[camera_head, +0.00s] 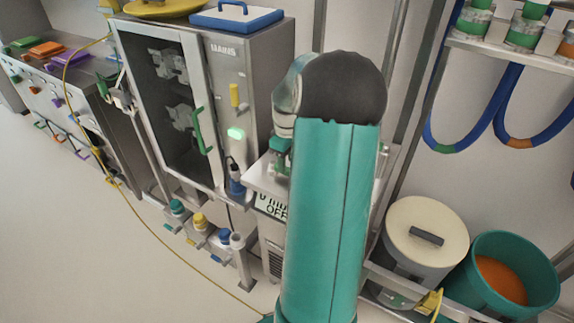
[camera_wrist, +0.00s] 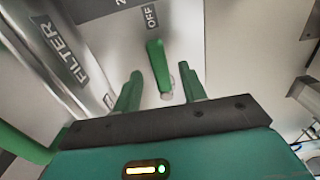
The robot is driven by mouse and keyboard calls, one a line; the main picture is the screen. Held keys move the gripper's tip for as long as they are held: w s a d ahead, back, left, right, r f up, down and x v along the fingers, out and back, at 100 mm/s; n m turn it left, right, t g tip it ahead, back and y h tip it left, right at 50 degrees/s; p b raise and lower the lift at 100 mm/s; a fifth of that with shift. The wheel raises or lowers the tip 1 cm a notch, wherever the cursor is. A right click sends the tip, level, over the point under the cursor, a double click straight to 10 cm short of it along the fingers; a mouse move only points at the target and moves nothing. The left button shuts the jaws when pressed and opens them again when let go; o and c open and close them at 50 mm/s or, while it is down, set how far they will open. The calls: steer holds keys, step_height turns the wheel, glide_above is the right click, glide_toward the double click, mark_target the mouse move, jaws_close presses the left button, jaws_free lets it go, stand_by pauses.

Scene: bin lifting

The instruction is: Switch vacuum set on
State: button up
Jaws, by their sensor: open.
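The vacuum set (camera_head: 272,243) is a grey unit beside the cabinet, partly hidden behind my arm in the head view. Its label reads something like "0 mbar" and "OFF". In the wrist view its grey panel (camera_wrist: 112,45) carries a green lever (camera_wrist: 158,62), whose far end lies next to the "OFF" label. My gripper (camera_wrist: 160,74) is open, with one green finger on each side of the lever. A gap shows on both sides, and I see no contact. In the head view my arm hides most of the gripper and the lever.
A steel cabinet (camera_head: 222,100) marked "MAINS" stands left of the vacuum set, with a green handle. Low coloured-top fittings (camera_head: 200,222) stand before it. A lidded bin (camera_head: 425,235) and a teal bucket (camera_head: 517,270) stand at right. A yellow hose crosses the open floor.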

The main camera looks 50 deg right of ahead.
steer(key=shift+f, duration=1.1)
steer(key=shift+c, duration=0.4)
jaws_close()
